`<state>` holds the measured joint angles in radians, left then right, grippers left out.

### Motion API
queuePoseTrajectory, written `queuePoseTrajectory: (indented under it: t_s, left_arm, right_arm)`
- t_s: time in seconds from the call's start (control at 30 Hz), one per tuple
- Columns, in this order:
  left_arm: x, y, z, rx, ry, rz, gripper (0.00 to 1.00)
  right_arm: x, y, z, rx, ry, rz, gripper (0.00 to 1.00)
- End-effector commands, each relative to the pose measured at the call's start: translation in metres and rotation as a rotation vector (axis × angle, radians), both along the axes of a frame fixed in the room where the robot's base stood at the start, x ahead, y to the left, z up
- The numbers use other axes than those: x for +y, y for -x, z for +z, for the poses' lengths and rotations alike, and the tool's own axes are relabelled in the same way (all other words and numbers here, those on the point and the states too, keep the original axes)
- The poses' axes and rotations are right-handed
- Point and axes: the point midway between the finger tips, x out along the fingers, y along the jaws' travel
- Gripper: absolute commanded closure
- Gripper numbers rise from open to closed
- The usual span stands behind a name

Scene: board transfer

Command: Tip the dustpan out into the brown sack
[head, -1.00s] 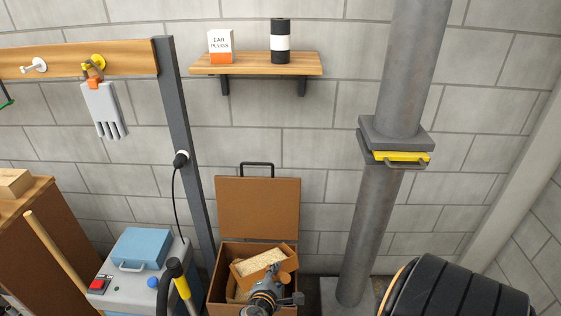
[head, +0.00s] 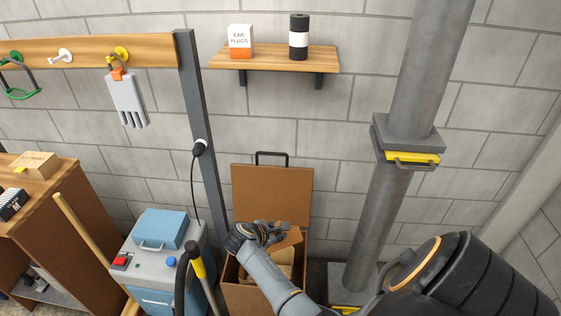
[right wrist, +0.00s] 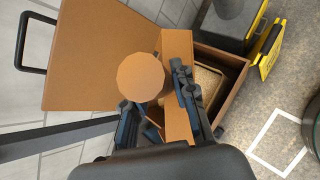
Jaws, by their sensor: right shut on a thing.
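My right gripper (head: 280,230) is shut on the orange-brown dustpan (head: 292,239), above the open brown box. In the right wrist view the dustpan (right wrist: 178,60) stands steeply on edge between the fingers (right wrist: 163,110), with a round orange-brown end (right wrist: 140,77) in front of it. The inside of its pan is turned away from me, so I cannot tell whether anything is left in it. The brown sack (right wrist: 207,85) seems to be the tan-rimmed opening inside the box, partly hidden behind the dustpan; its contents are unclear. My left gripper is not in view.
The box's raised lid (head: 270,195) stands behind the gripper. A grey machine with a blue case (head: 158,228) and a hose stand left of the box. A pillar (head: 375,220) stands to the right. A shelf (head: 275,60) hangs above, well clear.

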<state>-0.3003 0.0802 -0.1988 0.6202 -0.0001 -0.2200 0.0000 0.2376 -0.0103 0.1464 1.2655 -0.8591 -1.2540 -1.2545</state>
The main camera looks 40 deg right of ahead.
Motion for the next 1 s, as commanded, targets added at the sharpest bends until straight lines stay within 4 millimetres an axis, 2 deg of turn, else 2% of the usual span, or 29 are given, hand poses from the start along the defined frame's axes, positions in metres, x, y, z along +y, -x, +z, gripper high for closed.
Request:
queuePoseTrajectory:
  t_s: [0.17,0.47,0.6,1.0]
  left_arm:
    - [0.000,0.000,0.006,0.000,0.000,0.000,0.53]
    - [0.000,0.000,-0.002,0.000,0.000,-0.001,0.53]
    - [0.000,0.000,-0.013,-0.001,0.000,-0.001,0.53]
    - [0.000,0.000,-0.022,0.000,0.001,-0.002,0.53]
  right_arm:
    - [-0.007,-0.018,0.010,0.063,-0.022,-0.001,1.00]
    - [-0.017,-0.045,0.016,0.174,-0.061,-0.002,1.00]
    - [-0.021,-0.057,0.017,0.221,-0.077,-0.002,1.00]
    - [-0.026,-0.070,0.024,0.289,-0.102,-0.001,1.00]
